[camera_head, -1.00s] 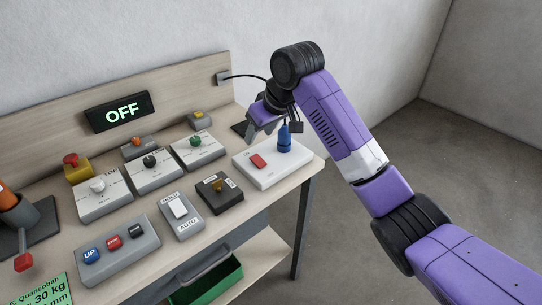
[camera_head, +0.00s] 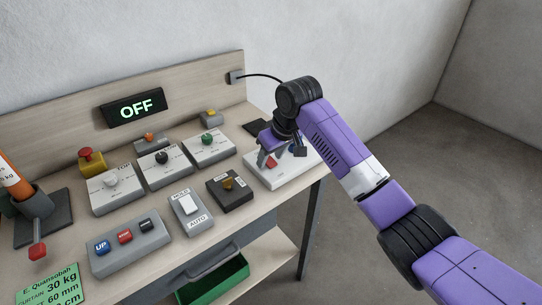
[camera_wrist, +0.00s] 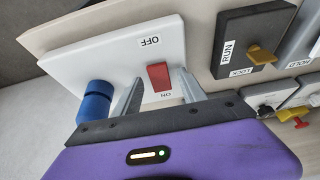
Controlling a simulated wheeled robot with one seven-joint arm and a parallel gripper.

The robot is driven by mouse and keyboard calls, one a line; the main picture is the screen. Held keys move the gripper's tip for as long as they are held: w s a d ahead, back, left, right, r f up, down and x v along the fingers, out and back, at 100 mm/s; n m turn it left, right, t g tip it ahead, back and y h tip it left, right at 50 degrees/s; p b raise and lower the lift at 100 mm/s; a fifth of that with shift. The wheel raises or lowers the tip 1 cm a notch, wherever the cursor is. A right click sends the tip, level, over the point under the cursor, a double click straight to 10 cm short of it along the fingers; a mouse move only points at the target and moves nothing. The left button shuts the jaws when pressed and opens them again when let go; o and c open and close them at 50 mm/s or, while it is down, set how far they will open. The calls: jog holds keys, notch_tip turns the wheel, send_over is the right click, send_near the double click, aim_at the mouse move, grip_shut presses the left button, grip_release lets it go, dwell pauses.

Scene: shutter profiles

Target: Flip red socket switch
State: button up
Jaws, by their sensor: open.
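The red socket switch (camera_wrist: 159,77) is a red rocker on a white socket box (camera_wrist: 108,59), with OFF and ON printed beside it. In the head view the white box (camera_head: 291,176) stands at the bench's right end, and the red rocker (camera_head: 271,162) shows partly behind my gripper. My gripper (camera_wrist: 157,88) is open and empty, its two fingers on either side of the rocker in the wrist view. I cannot tell whether they touch it. A blue plug (camera_wrist: 94,101) stands in the same box, left of the fingers; my arm hides most of it in the head view.
A dark RUN/LOCK key box (camera_head: 231,191) is left of the white box. A HOLD/AUTO switch box (camera_head: 190,211), a three-button box (camera_head: 130,246) and several knob boxes fill the bench. A sign (camera_head: 134,107) reads OFF. A green bin (camera_head: 216,280) is below.

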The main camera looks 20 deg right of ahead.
grip_shut()
jog(key=shift+w+a+r+g+p, duration=0.15)
jog(key=shift+r+g+p, duration=0.25)
jog(key=shift+p, duration=0.55)
jog(key=shift+w+f+g+h+p, duration=0.25)
jog(key=shift+g+h+p, duration=0.2)
jog(key=shift+g, duration=0.35)
jog(key=shift+w+g+b, duration=0.2)
jog(key=shift+g+b, duration=0.2)
jog(key=shift+g, duration=0.1)
jog(key=shift+h, duration=0.25)
grip_release()
